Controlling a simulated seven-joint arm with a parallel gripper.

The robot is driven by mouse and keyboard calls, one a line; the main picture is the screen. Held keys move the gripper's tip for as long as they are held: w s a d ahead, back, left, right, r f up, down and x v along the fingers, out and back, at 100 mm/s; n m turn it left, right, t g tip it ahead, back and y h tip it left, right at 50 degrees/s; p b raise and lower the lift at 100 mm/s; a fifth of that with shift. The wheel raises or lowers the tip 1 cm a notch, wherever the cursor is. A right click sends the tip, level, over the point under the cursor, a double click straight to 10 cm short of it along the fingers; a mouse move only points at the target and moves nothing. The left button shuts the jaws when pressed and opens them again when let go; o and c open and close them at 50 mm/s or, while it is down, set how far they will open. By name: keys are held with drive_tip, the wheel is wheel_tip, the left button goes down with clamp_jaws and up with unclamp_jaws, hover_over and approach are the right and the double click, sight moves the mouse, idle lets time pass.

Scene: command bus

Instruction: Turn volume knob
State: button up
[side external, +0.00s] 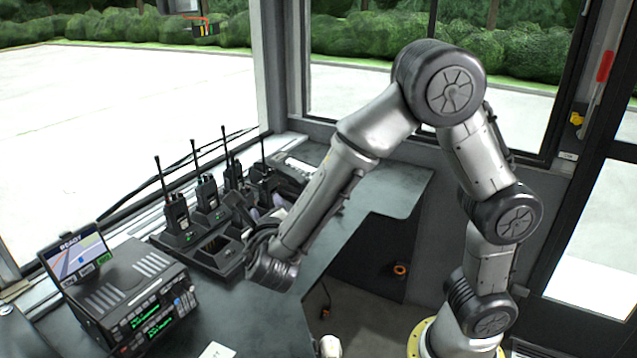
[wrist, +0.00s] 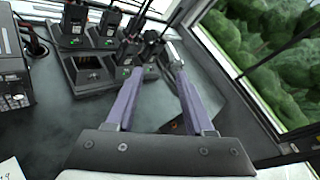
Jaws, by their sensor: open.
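A black radio console (side external: 140,305) with green-lit displays stands at the lower left in the side view. Small controls sit on its front, too small to tell which is the volume knob. Part of it shows at the left edge of the wrist view (wrist: 12,75). Several handheld radios stand upright in chargers, one of them a radio (side external: 175,212) nearest the console. My gripper (wrist: 166,66) is open, its two purple fingers apart and pointing toward a handheld radio (wrist: 150,46) beyond the tips. I see nothing held. In the side view my gripper (side external: 257,212) is partly hidden by my wrist.
An empty charger slot (wrist: 90,74) lies left of my fingers. A small screen (side external: 75,255) reading READY sits on the console. The dark counter (side external: 255,325) is clear in front, except for a white paper (side external: 217,350). Windows border the counter behind.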

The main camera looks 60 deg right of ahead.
drive_tip(key=s+d+r+m+g, duration=0.3)
drive_tip(key=s+d+m+g, duration=0.1)
drive_tip(key=s+d+m, duration=0.2)
drive_tip(key=shift+s+d+r+m, duration=0.3)
drive_tip(key=shift+d+m, duration=0.5)
drive_tip(key=shift+d, duration=0.35)
